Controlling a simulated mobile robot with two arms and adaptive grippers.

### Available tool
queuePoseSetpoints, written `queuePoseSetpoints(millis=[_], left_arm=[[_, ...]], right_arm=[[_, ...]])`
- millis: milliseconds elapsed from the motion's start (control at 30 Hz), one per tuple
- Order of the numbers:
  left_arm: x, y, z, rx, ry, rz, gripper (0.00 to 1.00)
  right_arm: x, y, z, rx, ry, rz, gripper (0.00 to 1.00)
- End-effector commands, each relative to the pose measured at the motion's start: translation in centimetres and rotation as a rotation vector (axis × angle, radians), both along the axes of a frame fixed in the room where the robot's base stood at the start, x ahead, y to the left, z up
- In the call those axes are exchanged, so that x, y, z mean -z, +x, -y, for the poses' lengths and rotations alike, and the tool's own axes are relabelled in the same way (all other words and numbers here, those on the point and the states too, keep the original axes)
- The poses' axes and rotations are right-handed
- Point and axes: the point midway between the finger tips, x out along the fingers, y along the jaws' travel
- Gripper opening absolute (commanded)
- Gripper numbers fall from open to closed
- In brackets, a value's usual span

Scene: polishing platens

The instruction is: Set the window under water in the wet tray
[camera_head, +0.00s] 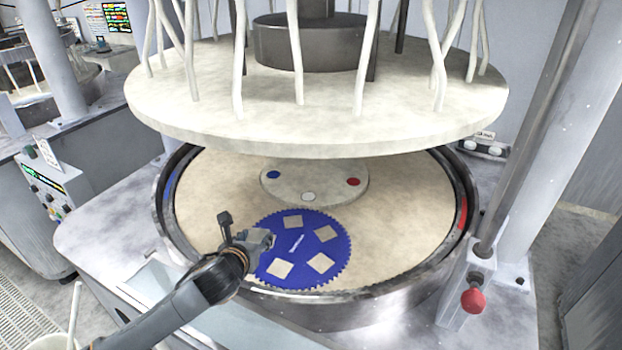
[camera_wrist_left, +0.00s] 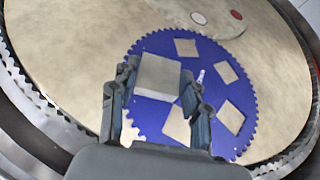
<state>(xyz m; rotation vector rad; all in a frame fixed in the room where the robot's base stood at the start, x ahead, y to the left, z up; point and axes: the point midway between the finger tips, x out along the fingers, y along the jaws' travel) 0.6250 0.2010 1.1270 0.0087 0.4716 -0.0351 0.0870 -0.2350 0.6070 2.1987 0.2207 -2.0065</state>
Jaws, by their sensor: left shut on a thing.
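My left gripper (camera_head: 262,238) is shut on a square, pale grey-beige window (camera_wrist_left: 157,76), which sits between its two fingers in the left wrist view. The gripper is over the left side of the blue toothed carrier (camera_head: 299,279). I cannot tell whether the window is clear of the carrier. Several other square pieces, such as this one (camera_head: 320,262), lie in the carrier. A pale, shallow, water-like surface (camera_head: 150,277) at the machine's front left may be the wet tray; my left arm partly covers it. My right gripper is not in view.
The carrier lies on a beige platen (camera_head: 410,225) inside a dark raised rim (camera_head: 468,190). A large upper plate (camera_head: 320,130) with hanging hoses is above the back. A red knob (camera_head: 472,300) stands at the right. A white container (camera_head: 60,340) is at the lower left.

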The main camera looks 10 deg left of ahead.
Motion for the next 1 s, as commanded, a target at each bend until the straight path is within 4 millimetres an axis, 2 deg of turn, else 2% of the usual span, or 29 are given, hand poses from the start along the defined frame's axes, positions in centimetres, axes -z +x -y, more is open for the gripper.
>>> queuePoseSetpoints(millis=[1000], left_arm=[[-3.8, -7.3, -0.3, 0.001, 0.0, 0.002, 0.19]], right_arm=[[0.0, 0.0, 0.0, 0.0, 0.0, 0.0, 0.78]])
